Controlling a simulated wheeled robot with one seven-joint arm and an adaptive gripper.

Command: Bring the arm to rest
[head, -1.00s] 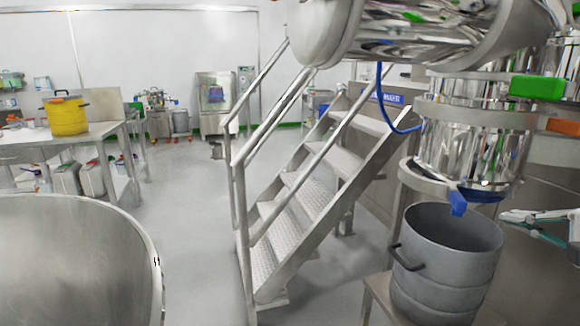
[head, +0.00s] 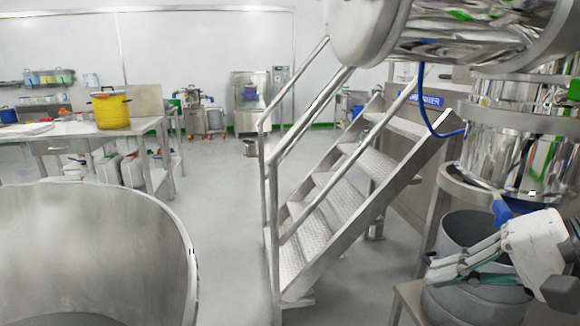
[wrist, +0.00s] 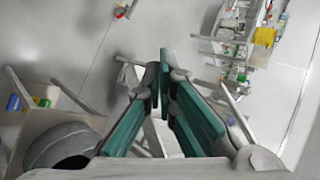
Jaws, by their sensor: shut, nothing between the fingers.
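My gripper (head: 436,272) shows at the lower right of the head view, a white and grey hand with teal finger pads pointing left. Its fingers are shut and hold nothing. It overlaps the grey pot (head: 462,230) in the picture and hides part of it; whether it touches the pot I cannot tell. In the wrist view my gripper (wrist: 164,62) is in the middle, its two teal pads close together at the tips, with floor and furniture beyond.
The pot stands on a metal stand (head: 408,298) below a shiny steel vessel (head: 520,150). Metal steps (head: 335,205) with handrails rise left of it. A large steel bowl (head: 90,250) fills the lower left. A yellow bucket (head: 111,110) sits on a bench. Floor between is clear.

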